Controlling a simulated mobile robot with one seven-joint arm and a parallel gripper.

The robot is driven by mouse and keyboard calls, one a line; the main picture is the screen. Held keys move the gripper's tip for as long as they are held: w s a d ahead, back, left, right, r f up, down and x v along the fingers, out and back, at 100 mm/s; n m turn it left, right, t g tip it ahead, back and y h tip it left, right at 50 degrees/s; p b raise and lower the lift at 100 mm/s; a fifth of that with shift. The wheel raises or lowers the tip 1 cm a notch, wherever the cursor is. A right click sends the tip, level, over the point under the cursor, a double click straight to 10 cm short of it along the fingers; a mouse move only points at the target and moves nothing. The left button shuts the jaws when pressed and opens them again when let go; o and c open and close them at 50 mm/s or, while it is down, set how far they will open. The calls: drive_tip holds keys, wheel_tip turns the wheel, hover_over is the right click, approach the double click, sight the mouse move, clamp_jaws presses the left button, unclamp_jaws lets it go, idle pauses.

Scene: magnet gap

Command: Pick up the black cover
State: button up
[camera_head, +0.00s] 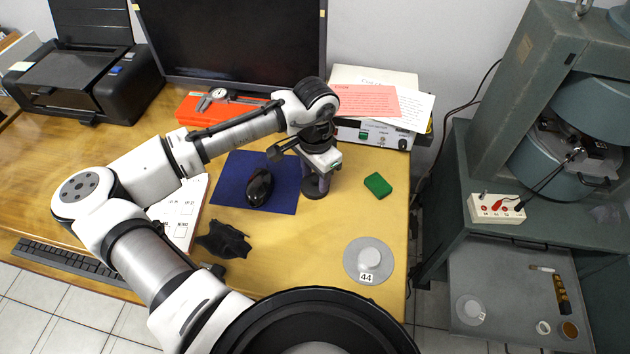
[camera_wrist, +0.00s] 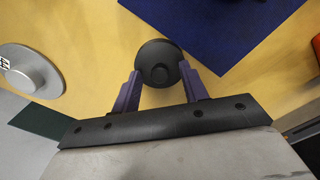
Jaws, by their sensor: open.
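The black cover (camera_head: 314,190) is a round dark disc with a small raised knob in its middle. It lies on the wooden desk beside the right edge of the blue mat, and my gripper partly hides it in the head view. In the wrist view the black cover (camera_wrist: 158,48) lies between and just beyond the two purple fingers. My gripper (camera_head: 317,182) points down over the cover. In the wrist view my gripper (camera_wrist: 160,70) is open, with a finger on either side of the knob; I cannot tell whether the fingers touch the disc.
A grey disc labelled 44 (camera_head: 368,262) lies towards the front right of the desk. A green block (camera_head: 378,185) is right of my gripper. A black mouse (camera_head: 259,187) sits on the blue mat (camera_head: 232,168). Crumpled black cloth (camera_head: 223,240) lies front left. An instrument box (camera_head: 375,134) stands behind.

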drive_tip(key=c, duration=0.9)
clamp_jaws()
drive_tip(key=shift+r, duration=0.1)
